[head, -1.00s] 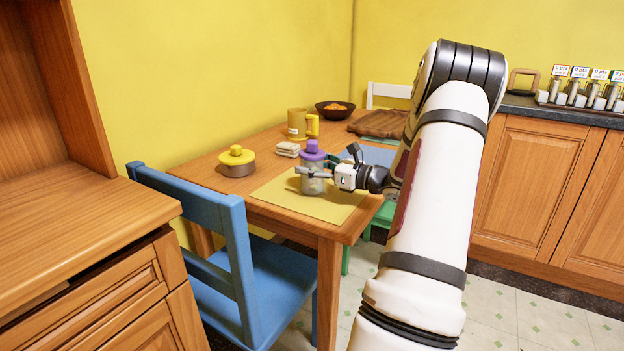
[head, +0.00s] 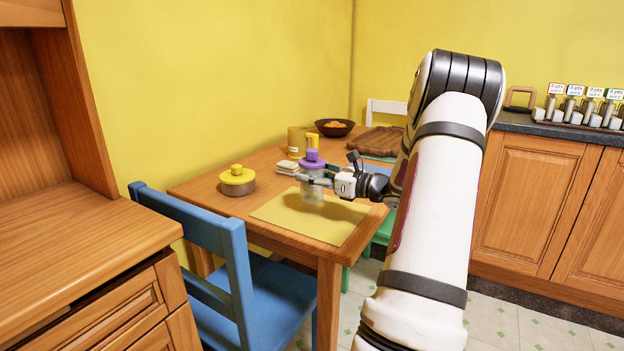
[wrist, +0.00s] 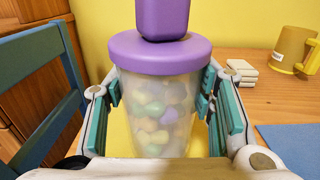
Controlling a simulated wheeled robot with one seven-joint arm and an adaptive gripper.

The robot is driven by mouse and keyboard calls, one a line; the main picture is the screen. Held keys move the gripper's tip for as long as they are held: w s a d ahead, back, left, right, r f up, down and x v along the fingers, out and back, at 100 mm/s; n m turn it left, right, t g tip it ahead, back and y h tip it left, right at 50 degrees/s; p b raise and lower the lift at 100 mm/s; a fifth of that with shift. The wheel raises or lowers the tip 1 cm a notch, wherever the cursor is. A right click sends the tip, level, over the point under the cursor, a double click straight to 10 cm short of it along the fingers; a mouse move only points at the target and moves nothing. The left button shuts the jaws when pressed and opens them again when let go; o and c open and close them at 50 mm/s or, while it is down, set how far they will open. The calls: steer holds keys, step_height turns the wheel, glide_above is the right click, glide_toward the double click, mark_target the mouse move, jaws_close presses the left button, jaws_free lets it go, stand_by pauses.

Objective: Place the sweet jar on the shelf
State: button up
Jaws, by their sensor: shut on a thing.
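The sweet jar (head: 312,188) is a clear jar with a purple lid and knob, upright over the yellow mat on the table. The wrist view shows the jar (wrist: 155,115) close up, with pastel sweets inside. My gripper (head: 320,181) is shut on its body, one teal-padded finger on each side; the wrist view shows the gripper (wrist: 162,100) too. The jar seems a little above the mat. A wooden dresser (head: 80,225) at the left has a bare flat top and an upper part; I cannot tell whether this is the shelf.
A yellow-lidded pot (head: 237,182), a white stack (head: 287,167), a yellow mug (head: 297,140) and a dark bowl (head: 334,129) stand on the table (head: 215,205). A blue chair (head: 215,225) stands between dresser and table.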

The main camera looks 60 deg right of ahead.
steer(key=s+a+r+p, duration=0.1)
steer(key=s+a+p, duration=0.2)
steer(key=s+a, duration=0.5)
steer(key=s, duration=0.5)
steer(key=shift+s+a+r, duration=0.2)
steer(key=shift+s+r, duration=0.05)
steer(key=shift+s, duration=0.05)
